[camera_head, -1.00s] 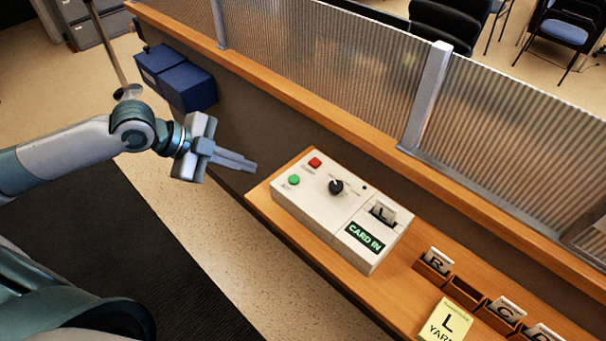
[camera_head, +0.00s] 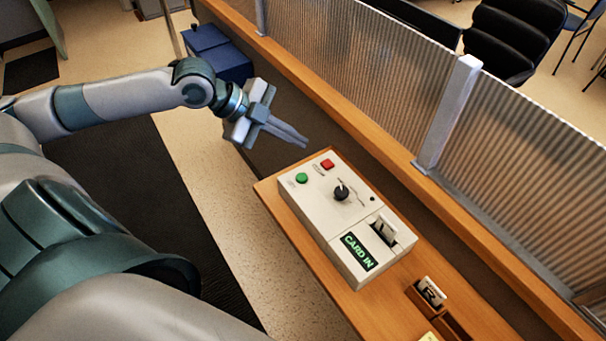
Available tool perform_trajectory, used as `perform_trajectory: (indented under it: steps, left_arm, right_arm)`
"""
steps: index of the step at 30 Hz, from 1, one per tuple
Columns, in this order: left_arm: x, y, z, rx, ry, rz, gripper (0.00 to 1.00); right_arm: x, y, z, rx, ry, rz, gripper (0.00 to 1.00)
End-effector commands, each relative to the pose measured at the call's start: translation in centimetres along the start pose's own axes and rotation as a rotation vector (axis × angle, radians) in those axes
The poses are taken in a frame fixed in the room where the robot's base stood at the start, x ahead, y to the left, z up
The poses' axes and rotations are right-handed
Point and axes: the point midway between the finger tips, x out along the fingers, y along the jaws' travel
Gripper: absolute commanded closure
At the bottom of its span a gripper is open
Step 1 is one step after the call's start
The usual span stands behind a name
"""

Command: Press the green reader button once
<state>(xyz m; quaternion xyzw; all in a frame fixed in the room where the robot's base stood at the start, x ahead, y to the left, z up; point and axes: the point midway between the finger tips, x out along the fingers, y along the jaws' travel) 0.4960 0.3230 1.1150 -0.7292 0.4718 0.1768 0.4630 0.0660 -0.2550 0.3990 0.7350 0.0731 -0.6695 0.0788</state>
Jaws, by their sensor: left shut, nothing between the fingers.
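The green reader button (camera_head: 302,178) is on the near left end of the top of a cream reader box (camera_head: 318,215). A red button (camera_head: 327,164) and a black knob (camera_head: 341,193) are on the same top. A card (camera_head: 385,229) stands in the reader's slot, and the green display (camera_head: 358,251) reads "CARD IN". My left gripper (camera_head: 304,142) is shut and empty, in the air beyond the green button and up-left of the red button in the picture. It appears apart from the reader. My right gripper is not in view.
The reader stands on a wooden counter (camera_head: 273,195) along a ribbed glass partition (camera_head: 365,70) with a metal post (camera_head: 448,115). A card marked R (camera_head: 431,291) stands in a wooden holder at lower right. Blue boxes (camera_head: 219,52) are behind my left arm.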

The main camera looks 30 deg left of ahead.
Motion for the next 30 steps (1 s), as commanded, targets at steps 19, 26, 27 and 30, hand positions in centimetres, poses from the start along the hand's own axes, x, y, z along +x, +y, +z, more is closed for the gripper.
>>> perform_trajectory:
  steps: [19, 26, 27, 30]
  left_arm:
    - [3.0, 2.2, 2.1, 0.000, 0.000, 0.000, 1.00]
    - [4.6, 3.4, 3.4, 0.000, 0.000, 0.000, 1.00]
    - [4.7, 3.5, 3.4, 0.000, 0.000, 0.001, 1.00]
    - [5.3, 3.9, 3.9, -0.002, 0.001, 0.001, 1.00]
  right_arm:
    - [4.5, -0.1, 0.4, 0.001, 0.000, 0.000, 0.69]
    - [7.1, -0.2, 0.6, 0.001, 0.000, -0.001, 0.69]
    - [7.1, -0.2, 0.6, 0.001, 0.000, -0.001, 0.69]
    - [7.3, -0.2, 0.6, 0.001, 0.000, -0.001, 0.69]
